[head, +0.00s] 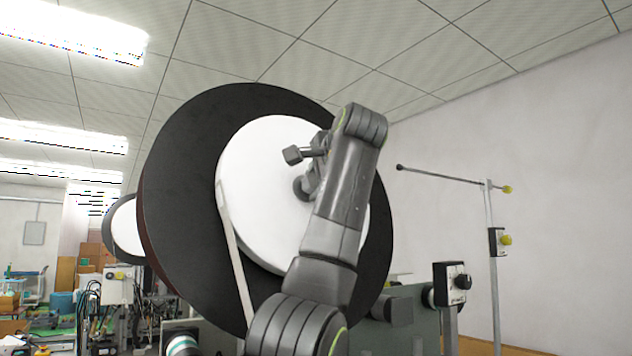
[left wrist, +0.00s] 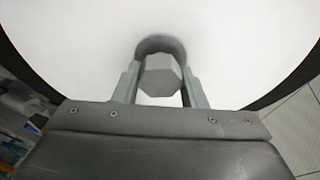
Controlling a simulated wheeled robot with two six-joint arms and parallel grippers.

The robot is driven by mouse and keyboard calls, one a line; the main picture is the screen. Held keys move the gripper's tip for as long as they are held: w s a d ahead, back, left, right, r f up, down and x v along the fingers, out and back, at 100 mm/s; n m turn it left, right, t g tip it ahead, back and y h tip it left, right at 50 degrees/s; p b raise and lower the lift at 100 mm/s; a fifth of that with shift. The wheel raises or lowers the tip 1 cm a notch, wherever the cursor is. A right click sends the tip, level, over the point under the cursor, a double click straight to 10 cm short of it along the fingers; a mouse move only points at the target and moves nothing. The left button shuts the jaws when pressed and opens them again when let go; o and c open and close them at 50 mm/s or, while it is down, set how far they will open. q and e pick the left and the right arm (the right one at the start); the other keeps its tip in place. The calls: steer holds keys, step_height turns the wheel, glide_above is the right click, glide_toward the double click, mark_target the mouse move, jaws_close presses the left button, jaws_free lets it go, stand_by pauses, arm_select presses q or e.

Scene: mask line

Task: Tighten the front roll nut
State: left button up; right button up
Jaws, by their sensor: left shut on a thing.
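The front roll (head: 262,210) is a white roll on a large black disc (head: 190,190), facing me in the head view. The grey hexagonal roll nut (left wrist: 161,76) sits at the roll's centre, with a dark round hub or shadow behind it. My left gripper (left wrist: 160,70) has one finger on each side of the nut and is shut on it. In the head view my left arm reaches up in front of the roll and bends in toward its centre. It largely hides the gripper and nut there. My right gripper is not in view.
A loose white strip (head: 235,255) runs down from the roll. A second roll (head: 125,228) stands behind at the left. A pole with yellow knobs (head: 491,270) and a control box (head: 452,284) stand at the right. Machinery lies below.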

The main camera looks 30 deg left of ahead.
arm_select(q)
steer(key=m+g+h+p, duration=0.1)
steer(key=m, duration=0.5)
stand_by(0.7)
steer(key=o, duration=1)
steer(key=b+v, duration=0.2)
steer(key=v, duration=1.5)
steer(key=shift+d+r, duration=0.15)
